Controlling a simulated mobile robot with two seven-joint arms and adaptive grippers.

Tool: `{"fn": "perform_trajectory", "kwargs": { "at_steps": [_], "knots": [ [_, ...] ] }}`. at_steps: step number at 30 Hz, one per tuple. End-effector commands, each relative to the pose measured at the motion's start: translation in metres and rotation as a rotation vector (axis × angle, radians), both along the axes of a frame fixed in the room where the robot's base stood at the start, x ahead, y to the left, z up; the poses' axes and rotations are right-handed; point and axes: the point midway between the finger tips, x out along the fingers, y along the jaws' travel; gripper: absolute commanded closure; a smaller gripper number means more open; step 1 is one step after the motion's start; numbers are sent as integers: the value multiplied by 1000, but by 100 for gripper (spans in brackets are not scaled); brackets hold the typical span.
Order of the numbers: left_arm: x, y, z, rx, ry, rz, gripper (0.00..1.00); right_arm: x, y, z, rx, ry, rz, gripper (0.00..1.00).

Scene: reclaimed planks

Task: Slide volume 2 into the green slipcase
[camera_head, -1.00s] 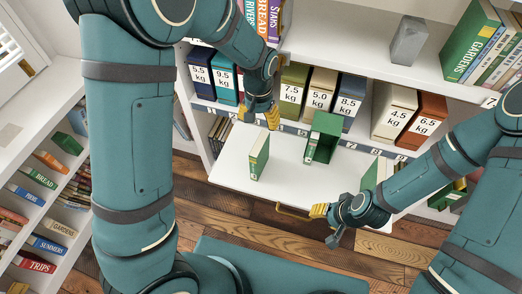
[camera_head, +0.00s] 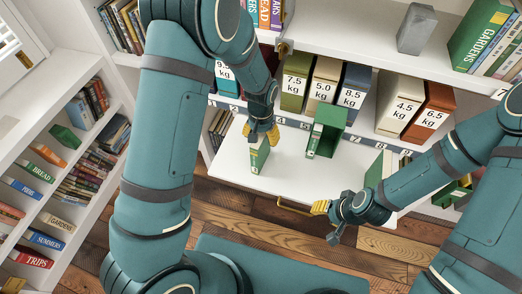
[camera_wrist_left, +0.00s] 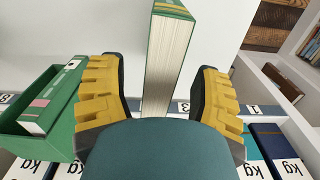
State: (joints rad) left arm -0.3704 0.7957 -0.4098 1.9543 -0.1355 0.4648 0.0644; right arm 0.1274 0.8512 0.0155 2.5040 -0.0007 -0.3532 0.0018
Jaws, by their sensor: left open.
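A green book with pale pages (camera_head: 259,160) stands upright on the white pull-out board; its volume number is not readable. My left gripper (camera_head: 262,134) is open at its top. In the left wrist view the book (camera_wrist_left: 168,60) stands between the two yellow fingers, with a gap on each side. The green slipcase (camera_head: 334,117) stands to the right of the book, its open side facing me. In the left wrist view the slipcase (camera_wrist_left: 62,122) is at the left, with a book (camera_wrist_left: 48,103) inside. My right gripper (camera_head: 324,210) is low, in front of the board.
The white board (camera_head: 228,160) has clear room around the standing book. Another green book (camera_head: 374,168) stands at its right, partly behind my right arm. A row of weight-labelled boxes (camera_head: 323,85) stands behind. A grey block (camera_head: 416,30) and books are on the upper shelf.

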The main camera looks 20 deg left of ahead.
Motion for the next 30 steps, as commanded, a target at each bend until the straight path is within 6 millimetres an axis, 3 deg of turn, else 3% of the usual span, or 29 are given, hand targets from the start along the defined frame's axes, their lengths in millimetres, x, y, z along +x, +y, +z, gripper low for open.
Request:
{"fn": "perform_trajectory", "kwargs": {
  "at_steps": [6, 7, 12, 25, 30],
  "knots": [
    [0, 0, -1, 0, -1, 0, 36, 0, 0, 0, 0, -1, 0, 53],
    [0, 0, 0, 0, -1, 0, 41, 0, 0, 0, 0, -1, 0, 53],
    [0, 0, 0, 0, -1, 0, 100, 0, 0, 0, 0, -1, 0, 53],
    [0, 0, 0, 0, -1, 0, 100, 0, 0, 0, 0, 0, 0, 53],
    [1, 0, 16, 0, -3, -1, 100, 0, 0, 5, 0, 1, 0, 53]
  ]
}}
